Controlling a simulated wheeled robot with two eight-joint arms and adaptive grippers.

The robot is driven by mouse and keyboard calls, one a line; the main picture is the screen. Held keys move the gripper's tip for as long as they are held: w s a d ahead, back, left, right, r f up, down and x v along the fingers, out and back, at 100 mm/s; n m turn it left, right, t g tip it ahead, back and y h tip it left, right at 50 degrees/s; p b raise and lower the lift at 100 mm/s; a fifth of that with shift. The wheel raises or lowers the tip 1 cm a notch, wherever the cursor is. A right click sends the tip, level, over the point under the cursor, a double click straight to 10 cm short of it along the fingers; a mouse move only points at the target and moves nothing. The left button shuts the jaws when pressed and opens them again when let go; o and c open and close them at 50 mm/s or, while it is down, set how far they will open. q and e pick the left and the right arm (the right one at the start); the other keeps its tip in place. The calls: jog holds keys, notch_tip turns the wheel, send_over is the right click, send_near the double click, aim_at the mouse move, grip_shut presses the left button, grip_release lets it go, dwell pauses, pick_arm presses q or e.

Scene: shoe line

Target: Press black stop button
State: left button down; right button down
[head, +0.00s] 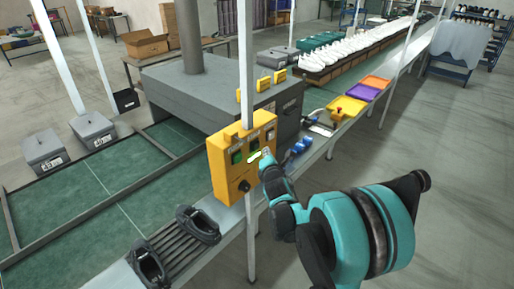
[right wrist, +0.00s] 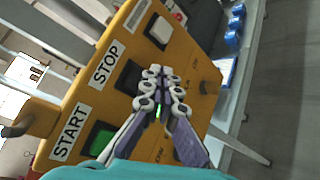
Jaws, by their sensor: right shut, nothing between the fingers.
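The yellow control box (head: 222,168) is mounted on a white post beside the conveyor. In the right wrist view its face (right wrist: 70,97) carries a START label with a green button (right wrist: 97,140) and a STOP label (right wrist: 105,64) with a black button (right wrist: 128,76). My right gripper (right wrist: 161,72) is shut and empty, its fingertips over the panel at the black button's edge, partly covering it. I cannot tell whether they touch it. In the head view the right gripper (head: 267,158) is in front of the box's right side. My left gripper is not in view.
A white button (right wrist: 159,31) sits beyond the black one. In the head view a black knob (head: 243,186) is low on the box. Coloured trays (head: 361,95) stand farther along the line. The floor at right is open.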

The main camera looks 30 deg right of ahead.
jog(key=shift+w+a, duration=0.3)
jog(key=shift+w, duration=0.4)
jog(key=shift+w+a, duration=0.1)
dwell(1.0)
jog(key=shift+w+a, duration=0.1)
jog(key=shift+w, duration=0.2)
jog(key=shift+w+a+b, duration=0.2)
jog(key=shift+w+b, duration=0.1)
jog(key=shift+w, duration=0.2)
dwell(0.7)
dwell(0.4)
jog(key=shift+s+d, duration=0.2)
jog(key=shift+s, duration=0.3)
jog(key=shift+s+d, duration=0.15)
jog(key=shift+s, duration=0.3)
jog(key=shift+s+d, duration=0.3)
jog(key=shift+s, duration=0.45)
jog(key=shift+s+d, duration=0.35)
jog(key=shift+s, duration=0.45)
jog(key=shift+s+d, duration=0.3)
jog(key=shift+s, duration=0.45)
